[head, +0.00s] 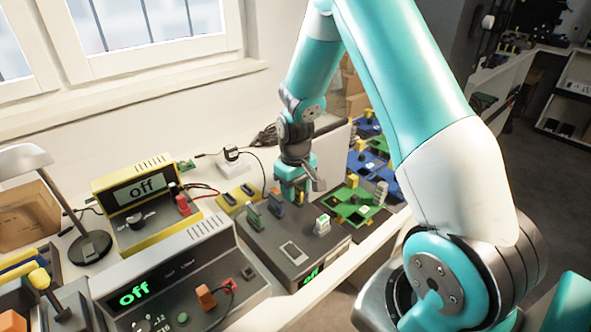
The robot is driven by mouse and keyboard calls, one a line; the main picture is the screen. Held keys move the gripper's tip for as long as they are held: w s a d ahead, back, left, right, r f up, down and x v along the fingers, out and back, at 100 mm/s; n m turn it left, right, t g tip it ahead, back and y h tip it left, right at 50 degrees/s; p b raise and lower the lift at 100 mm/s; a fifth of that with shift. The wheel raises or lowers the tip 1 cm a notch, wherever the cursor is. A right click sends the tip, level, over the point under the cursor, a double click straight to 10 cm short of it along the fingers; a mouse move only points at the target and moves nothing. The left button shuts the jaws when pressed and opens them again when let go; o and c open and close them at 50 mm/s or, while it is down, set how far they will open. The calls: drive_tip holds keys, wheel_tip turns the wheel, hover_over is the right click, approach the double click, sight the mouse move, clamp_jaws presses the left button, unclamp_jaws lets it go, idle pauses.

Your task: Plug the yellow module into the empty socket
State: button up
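A dark grey box (263,250) with a green "off" display on its front stands on the table in the middle. A green module (253,216) and a blue-grey module (277,204) stand upright on its top. A light-framed rectangular slot (292,253) on its top near the front looks empty. My gripper (303,191) hangs low over the back of the box, behind the blue-grey module. Its fingertips are small and partly hidden, so I cannot tell whether it is open or holds anything. I cannot clearly pick out a yellow module; a yellow block with dark slots (239,196) lies behind the box.
A white-topped switch (322,225) stands on the box's right side. A yellow meter (148,205) and a grey device (185,277), both showing "off", stand left. Green and blue circuit boards (356,208) lie right. A lamp (90,245) stands far left.

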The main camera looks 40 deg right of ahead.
wheel_tip(320, 180, up, 17)
idle(0.4)
drive_tip(key=shift+f, duration=0.1)
drive_tip(key=shift+c, duration=0.5)
idle(1.2)
